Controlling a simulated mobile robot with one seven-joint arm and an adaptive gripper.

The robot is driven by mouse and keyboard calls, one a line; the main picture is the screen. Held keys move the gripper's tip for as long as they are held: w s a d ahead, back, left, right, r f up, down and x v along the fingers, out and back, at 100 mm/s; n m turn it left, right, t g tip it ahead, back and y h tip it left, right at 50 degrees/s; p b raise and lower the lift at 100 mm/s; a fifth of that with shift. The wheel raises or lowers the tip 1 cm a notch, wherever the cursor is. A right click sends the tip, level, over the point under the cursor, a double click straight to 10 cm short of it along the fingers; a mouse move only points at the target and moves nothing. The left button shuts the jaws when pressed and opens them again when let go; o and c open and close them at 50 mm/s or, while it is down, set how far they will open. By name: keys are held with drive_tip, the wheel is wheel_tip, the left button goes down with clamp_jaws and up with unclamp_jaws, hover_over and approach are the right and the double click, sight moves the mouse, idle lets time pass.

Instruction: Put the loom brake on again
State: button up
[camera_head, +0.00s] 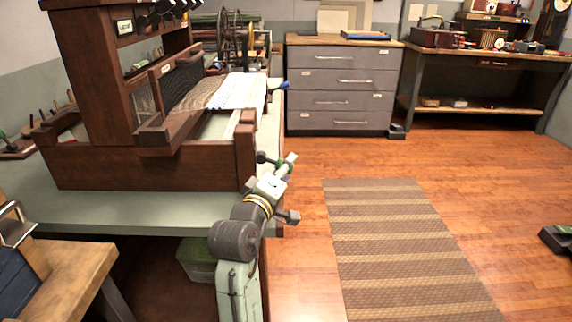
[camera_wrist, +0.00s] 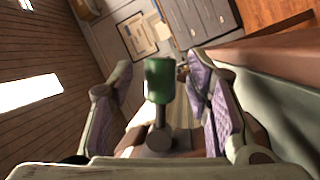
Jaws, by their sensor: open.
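The wooden loom (camera_head: 150,165) stands on a pale green table at the left in the head view, with cloth stretched on its frame. A lever with a green grip (camera_wrist: 159,80) and a dark shaft stands out in the wrist view; it looks like the loom's brake lever. My gripper (camera_head: 283,165) is at the loom's front right corner post in the head view. Its two lilac-padded fingers (camera_wrist: 160,68) are open, one on each side of the green grip, with gaps showing. In the head view the grip is mostly hidden by my gripper.
The loom's table (camera_head: 130,212) has its right edge just below my arm. A blue-tipped handle (camera_head: 285,86) sticks out farther back on the loom. A grey drawer cabinet (camera_head: 338,92) and a workbench (camera_head: 480,58) stand behind.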

drive_tip(key=shift+x, duration=0.85)
drive_tip(key=shift+c, duration=0.2)
clamp_jaws()
